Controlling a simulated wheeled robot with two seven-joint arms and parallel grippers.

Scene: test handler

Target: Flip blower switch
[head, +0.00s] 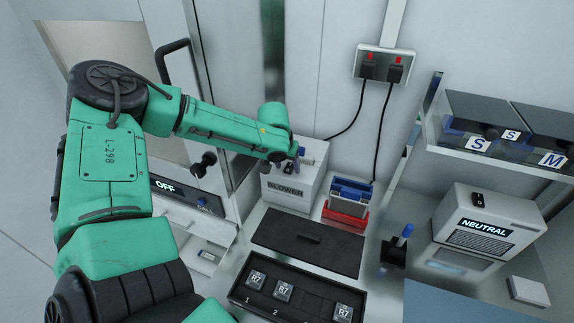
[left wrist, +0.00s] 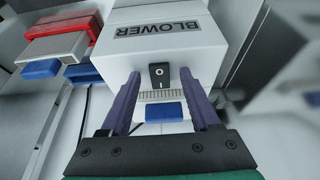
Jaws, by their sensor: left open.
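The blower (head: 283,192) is a white box labelled BLOWER, standing on the counter by the back wall. Its black rocker switch (left wrist: 159,76) shows in the left wrist view with a white circle mark; which way it is pressed I cannot tell. My left gripper (head: 294,160) is at the top of the blower in the head view. In the left wrist view, its purple fingers (left wrist: 160,88) are open and empty, one on each side of the switch. Whether they touch the box is unclear. My right gripper is not in view.
A red and blue holder (head: 347,202) stands right of the blower. In front are a dark lid (head: 307,243) and a black tray (head: 262,296) with R7 blocks. A NEUTRAL unit (head: 487,229) is at right. Cables hang from a wall outlet (head: 385,63).

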